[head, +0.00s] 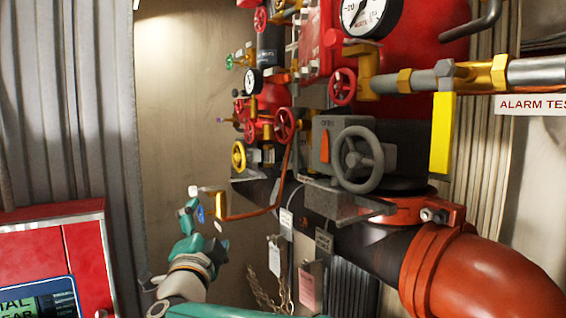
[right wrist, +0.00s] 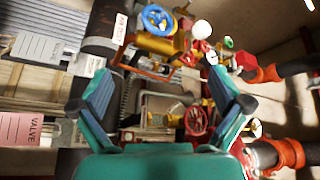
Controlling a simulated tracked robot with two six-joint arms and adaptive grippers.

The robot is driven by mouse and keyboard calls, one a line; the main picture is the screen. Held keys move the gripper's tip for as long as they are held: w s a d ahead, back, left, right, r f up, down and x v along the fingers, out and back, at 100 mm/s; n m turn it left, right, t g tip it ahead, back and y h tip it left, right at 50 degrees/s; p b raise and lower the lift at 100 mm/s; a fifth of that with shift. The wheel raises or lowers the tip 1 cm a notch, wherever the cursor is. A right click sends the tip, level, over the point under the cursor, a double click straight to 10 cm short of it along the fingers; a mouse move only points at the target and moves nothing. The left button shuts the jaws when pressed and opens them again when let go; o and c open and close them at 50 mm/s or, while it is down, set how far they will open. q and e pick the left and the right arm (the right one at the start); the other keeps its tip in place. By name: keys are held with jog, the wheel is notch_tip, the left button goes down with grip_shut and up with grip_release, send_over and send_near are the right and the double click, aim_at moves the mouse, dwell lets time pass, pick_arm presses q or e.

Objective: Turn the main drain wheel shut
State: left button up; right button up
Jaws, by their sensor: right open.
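No label in view clearly names the main drain wheel, so I cannot tell which wheel it is. In the head view, a large grey handwheel (head: 358,160) faces out in front of a grey box above the dark pipe. A small blue handwheel (head: 201,214) sits by a brass valve at the end of a copper tube. The blue wheel (right wrist: 158,19) also shows at the top of the right wrist view. My right gripper (head: 190,208) is close to this blue wheel in the head view. In the wrist view its fingers (right wrist: 160,90) are spread, with nothing held between them.
A yellow wheel (head: 239,156) and several red wheels, including one (head: 285,124), crowd the riser. Hanging tags (head: 312,283) and a large orange pipe elbow (head: 480,275) stand lower right. A red cabinet (head: 55,240) is at left. Bare wall (head: 180,110) lies behind my gripper.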

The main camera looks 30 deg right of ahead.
jog(key=s+d+r+m+g+h, duration=0.1)
jog(key=s+r+m, duration=0.1)
jog(key=r, duration=0.2)
jog(key=s+d+r+m+h, duration=0.1)
jog(key=s+r+m+h, duration=0.15)
jog(key=r, duration=0.25)
jog(key=m+g+h, duration=0.1)
jog(key=m+g, duration=0.2)
jog(key=m, duration=0.3)
send_near(282, 126)
jog(key=p+x, duration=0.7)
jog(key=x, duration=0.3)
jog(key=shift+w+d, duration=0.1)
jog(key=shift+d, duration=0.05)
jog(key=shift+w+d, duration=0.25)
jog(key=shift+w, duration=0.1)
